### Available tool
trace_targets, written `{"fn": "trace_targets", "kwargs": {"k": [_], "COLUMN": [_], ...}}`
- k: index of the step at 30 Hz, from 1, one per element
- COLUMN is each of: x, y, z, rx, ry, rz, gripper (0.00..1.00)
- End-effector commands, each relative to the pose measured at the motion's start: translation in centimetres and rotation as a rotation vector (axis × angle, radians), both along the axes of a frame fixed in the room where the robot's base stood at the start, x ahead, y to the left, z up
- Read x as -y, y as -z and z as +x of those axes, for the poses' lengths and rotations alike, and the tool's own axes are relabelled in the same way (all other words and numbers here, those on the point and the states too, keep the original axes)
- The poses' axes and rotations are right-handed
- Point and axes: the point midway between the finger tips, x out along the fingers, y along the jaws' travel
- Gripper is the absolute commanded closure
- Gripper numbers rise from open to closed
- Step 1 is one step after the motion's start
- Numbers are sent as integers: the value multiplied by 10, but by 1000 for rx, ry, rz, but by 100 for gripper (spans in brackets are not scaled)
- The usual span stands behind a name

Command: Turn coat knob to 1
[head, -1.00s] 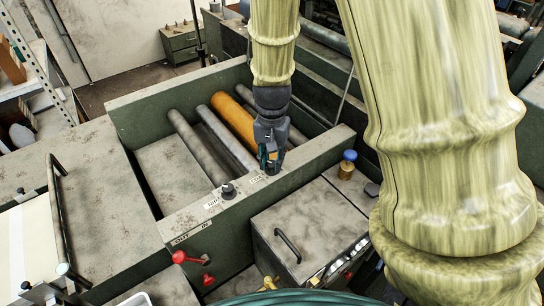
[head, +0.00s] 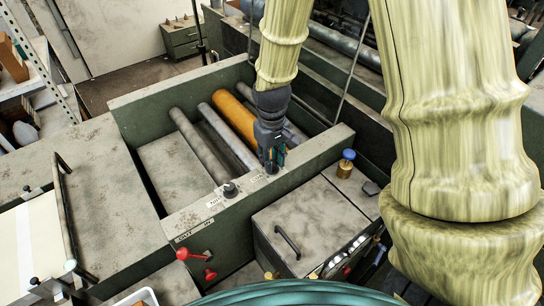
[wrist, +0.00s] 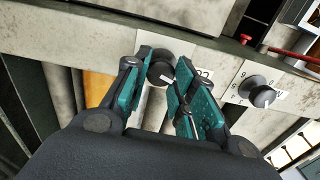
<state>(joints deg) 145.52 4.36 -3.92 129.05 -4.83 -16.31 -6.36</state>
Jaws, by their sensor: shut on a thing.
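The coat knob (wrist: 159,68) is a dark round knob with a white pointer mark, on a white plate. It sits between the teal finger pads of my gripper (wrist: 166,76) in the wrist view, and my gripper is shut on it. The fingers hide most of its dial numbers, so I cannot read its setting. In the head view my gripper (head: 271,160) points down onto the top of the panel (head: 310,150), where it mostly hides the knob and partly covers its label.
A second dark knob (head: 229,189) with a numbered dial stands beside it; it also shows in the wrist view (wrist: 261,92). Rollers, one orange (head: 234,115), lie behind the panel. A red lever (head: 186,254) and a brass piece with a blue cap (head: 347,164) are nearby.

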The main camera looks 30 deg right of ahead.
Motion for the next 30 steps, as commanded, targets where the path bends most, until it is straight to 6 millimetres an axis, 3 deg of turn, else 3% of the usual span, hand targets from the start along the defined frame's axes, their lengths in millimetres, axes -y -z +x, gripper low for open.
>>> {"fn": "trace_targets", "kwargs": {"k": [9, 25, 26, 29, 30], "x": [0, 0, 0, 0, 0], "y": [0, 0, 0, 0, 0], "z": [0, 0, 0, 0, 0], "rx": [1, 1, 1, 1, 1], "ry": [-113, -133, -133, -133, -133], "rz": [0, -1, -1, -1, -1], "gripper": [98, 98, 71, 53, 53]}}
